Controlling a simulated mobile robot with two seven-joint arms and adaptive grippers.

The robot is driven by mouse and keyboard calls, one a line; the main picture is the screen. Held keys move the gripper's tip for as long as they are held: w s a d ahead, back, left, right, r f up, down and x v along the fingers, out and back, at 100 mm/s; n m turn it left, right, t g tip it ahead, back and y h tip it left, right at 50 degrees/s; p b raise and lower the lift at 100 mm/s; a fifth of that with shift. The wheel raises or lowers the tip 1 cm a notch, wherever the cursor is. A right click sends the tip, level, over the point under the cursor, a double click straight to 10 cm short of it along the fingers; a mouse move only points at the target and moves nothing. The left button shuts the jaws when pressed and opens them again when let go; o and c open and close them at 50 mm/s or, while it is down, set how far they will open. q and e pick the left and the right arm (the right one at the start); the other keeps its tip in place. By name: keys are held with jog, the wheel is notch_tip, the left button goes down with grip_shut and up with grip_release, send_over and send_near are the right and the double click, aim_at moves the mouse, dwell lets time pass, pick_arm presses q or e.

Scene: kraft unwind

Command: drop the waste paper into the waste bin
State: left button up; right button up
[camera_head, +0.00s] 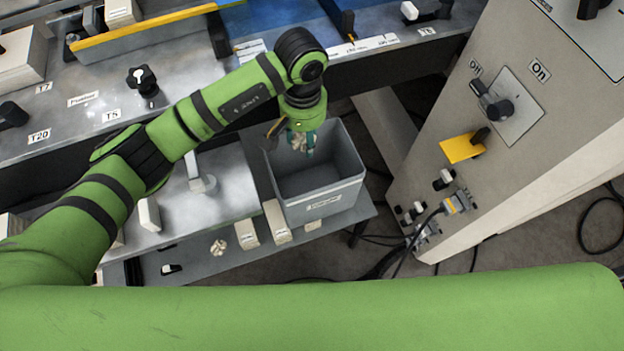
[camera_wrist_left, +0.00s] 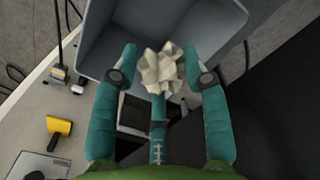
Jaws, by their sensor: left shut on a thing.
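The waste bin (camera_head: 325,192) is a grey open-topped box standing on a low shelf at the centre of the head view. It also shows behind the fingers in the left wrist view (camera_wrist_left: 205,20). The waste paper (camera_wrist_left: 162,70) is a crumpled cream ball. My left gripper (camera_wrist_left: 162,78) is shut on it, with teal fingers on both sides. In the head view the left gripper (camera_head: 302,138) points down over the bin's back left part, and the paper (camera_head: 298,141) is partly hidden by the fingers. My right gripper is not in view.
Another crumpled pale piece (camera_head: 218,247) lies on the low shelf left of the bin, near several small pale blocks (camera_head: 246,234). A beige control cabinet (camera_head: 500,130) with knobs stands at right. A labelled machine bench (camera_head: 100,110) runs along the back left. Cables lie on the floor.

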pick_arm(q)
jog(key=o, duration=0.8)
notch_tip(320, 180, up, 12)
jog(key=shift+r, duration=0.1)
jog(key=shift+d, duration=0.1)
dwell(0.5)
